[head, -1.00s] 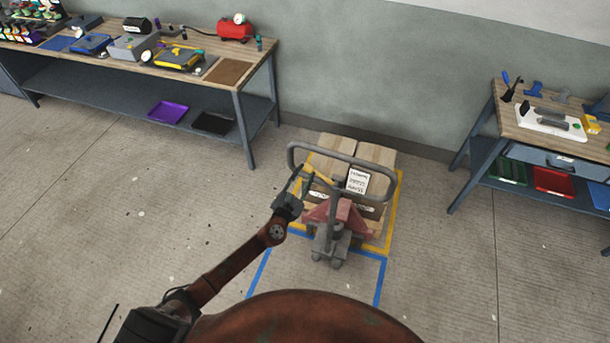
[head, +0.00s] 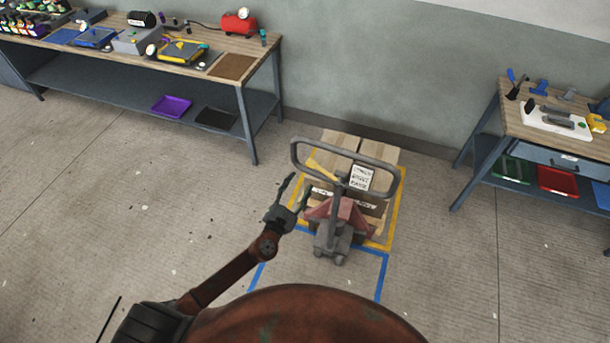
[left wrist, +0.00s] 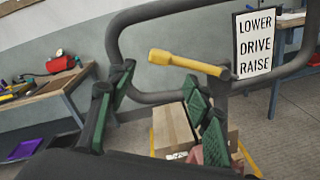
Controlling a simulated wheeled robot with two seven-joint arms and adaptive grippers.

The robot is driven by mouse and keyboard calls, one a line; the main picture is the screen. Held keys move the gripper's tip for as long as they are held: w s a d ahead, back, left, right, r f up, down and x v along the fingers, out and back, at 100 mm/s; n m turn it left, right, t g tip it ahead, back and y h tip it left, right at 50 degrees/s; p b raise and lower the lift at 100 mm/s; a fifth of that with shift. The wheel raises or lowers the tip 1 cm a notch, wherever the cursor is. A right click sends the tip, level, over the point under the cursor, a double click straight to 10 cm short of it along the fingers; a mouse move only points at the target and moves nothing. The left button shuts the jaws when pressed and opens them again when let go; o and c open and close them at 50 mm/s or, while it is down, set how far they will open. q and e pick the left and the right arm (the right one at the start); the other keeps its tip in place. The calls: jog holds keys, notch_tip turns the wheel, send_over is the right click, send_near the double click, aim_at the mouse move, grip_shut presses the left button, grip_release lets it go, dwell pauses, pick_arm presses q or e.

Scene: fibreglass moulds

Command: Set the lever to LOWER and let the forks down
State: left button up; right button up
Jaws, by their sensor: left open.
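The pallet truck has a red body (head: 343,212) and a grey loop handle (head: 397,188). A yellow lever (head: 320,168) sits inside the loop and also shows in the left wrist view (left wrist: 188,63), its free end pointing left and slightly up. Beside it a white sign (left wrist: 254,42) reads LOWER, DRIVE, RAISE from top to bottom; I cannot tell which setting the lever marks. My left gripper (head: 297,189) is open and empty, left of the handle and apart from the lever. In the left wrist view, its green-padded fingers (left wrist: 162,98) are below the lever. The forks are hidden. My right gripper is out of view.
A pallet load of boxes (head: 337,142) stands behind the handle, inside yellow floor tape. Blue tape (head: 383,270) marks the floor in front. A long workbench (head: 185,62) is at left, another bench (head: 487,130) at right.

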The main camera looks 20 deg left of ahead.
pick_arm(q)
jog(key=shift+s+a, duration=0.15)
jog(key=shift+s, duration=1)
jog(key=shift+s+a, duration=0.1)
jog(key=shift+s, duration=1.05)
